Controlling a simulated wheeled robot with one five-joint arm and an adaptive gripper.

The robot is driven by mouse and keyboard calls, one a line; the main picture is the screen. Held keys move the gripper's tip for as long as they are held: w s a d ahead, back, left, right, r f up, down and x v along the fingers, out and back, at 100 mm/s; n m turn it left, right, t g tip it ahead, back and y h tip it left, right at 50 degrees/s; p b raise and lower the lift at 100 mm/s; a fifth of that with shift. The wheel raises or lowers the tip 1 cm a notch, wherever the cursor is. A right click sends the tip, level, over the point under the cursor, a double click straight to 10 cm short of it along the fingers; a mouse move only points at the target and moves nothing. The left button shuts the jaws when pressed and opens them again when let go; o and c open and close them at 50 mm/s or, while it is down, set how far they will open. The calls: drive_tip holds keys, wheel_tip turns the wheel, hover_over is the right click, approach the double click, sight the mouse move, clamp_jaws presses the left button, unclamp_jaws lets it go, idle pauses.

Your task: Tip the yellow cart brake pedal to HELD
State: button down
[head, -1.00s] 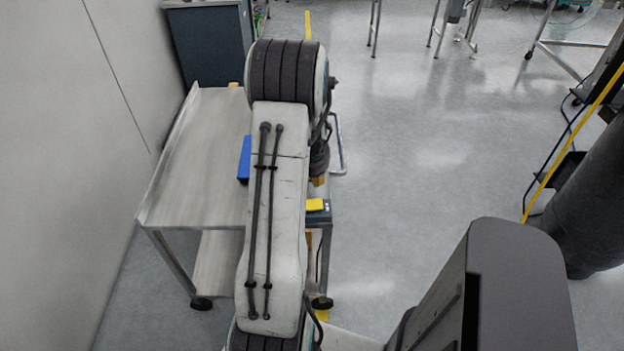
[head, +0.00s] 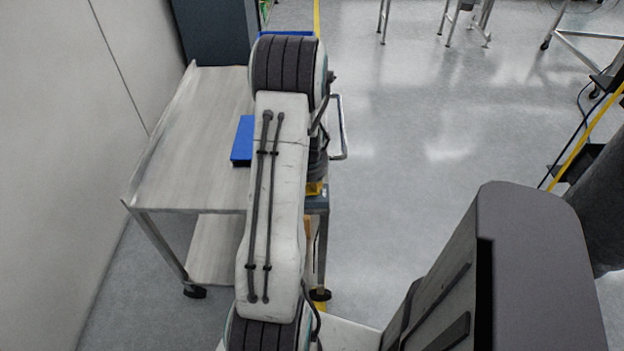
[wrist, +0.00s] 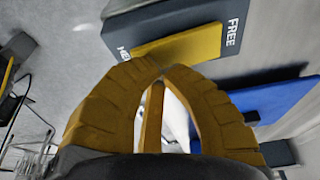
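In the wrist view, the yellow brake pedal (wrist: 190,44) sits on a dark housing (wrist: 205,22). FREE is printed at its right end, and a partly hidden HELD label is at its left end. My gripper (wrist: 160,70) has yellow-brown fingers whose tips come together with nothing between them. The tips overlap the pedal's lower left edge, toward the HELD end; contact and the pedal's tilt are unclear. In the head view, my arm hides much of the cart (head: 185,130). The dark housing (head: 318,203) shows at its near right corner, with yellow just above it.
A blue block (head: 243,140) lies on the cart top beside my arm; it also shows in the wrist view (wrist: 275,100). A wall stands left of the cart, and a dark cabinet (head: 212,30) stands behind it. Open floor lies to the right.

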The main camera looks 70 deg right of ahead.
drive_tip(key=shift+f, duration=0.1)
drive_tip(key=f+b, duration=0.1)
drive_tip(key=b, duration=0.3)
drive_tip(key=shift+s+d+f+b, duration=0.1)
drive_tip(key=shift+f+b, duration=0.05)
drive_tip(key=shift+b, duration=0.15)
drive_tip(key=shift+r, duration=0.3)
drive_tip(key=shift+r+p, duration=0.25)
drive_tip(key=shift+p, duration=0.15)
drive_tip(key=shift+r+p, duration=0.35)
drive_tip(key=shift+r, duration=0.25)
drive_tip(key=shift+r, duration=0.1)
